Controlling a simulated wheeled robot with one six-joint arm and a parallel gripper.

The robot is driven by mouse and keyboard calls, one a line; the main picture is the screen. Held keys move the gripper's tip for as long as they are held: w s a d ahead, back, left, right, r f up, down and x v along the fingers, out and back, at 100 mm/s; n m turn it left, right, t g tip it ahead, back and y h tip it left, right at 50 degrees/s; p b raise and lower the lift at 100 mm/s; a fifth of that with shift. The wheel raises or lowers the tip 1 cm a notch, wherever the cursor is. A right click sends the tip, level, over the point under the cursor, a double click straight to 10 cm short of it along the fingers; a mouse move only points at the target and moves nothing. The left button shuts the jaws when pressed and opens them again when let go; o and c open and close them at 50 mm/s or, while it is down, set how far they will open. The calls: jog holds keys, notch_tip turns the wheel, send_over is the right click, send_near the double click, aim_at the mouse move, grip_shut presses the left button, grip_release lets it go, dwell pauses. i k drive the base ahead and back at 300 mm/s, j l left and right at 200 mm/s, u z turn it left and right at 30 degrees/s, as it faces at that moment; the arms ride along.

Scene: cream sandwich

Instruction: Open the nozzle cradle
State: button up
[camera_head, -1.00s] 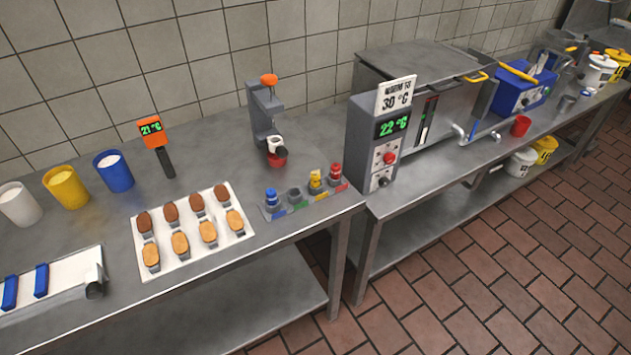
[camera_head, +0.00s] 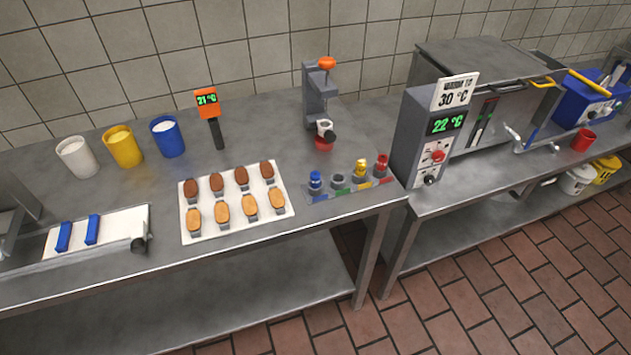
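A grey upright stand (camera_head: 318,100) with an orange knob (camera_head: 326,63) on top is near the back of the steel table. A white ring-like part (camera_head: 325,127) with a dark end sits at its front, above a red piece (camera_head: 323,144). In front of it is a low grey rack (camera_head: 350,189) with colour-marked places. It bears a blue nozzle-like piece (camera_head: 315,181), a grey one (camera_head: 338,183), a yellow one (camera_head: 361,168) and a red one (camera_head: 381,165). I cannot tell whether the cradle part is open or shut. My gripper is not in view.
A white tray (camera_head: 284,207) of brown and tan ovals lies left of the rack. White (camera_head: 77,158), yellow (camera_head: 123,147) and blue (camera_head: 168,137) cups and a thermometer (camera_head: 208,100) stand behind. A grey control box (camera_head: 420,140) stands right, across the table gap.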

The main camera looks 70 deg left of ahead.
aim_at(325, 126)
jog(key=j+u, duration=0.45)
jog(key=i+j+u, duration=0.15)
jog(key=u, duration=0.3)
jog(key=i+j+u, duration=0.2)
jog(key=j+u, duration=0.25)
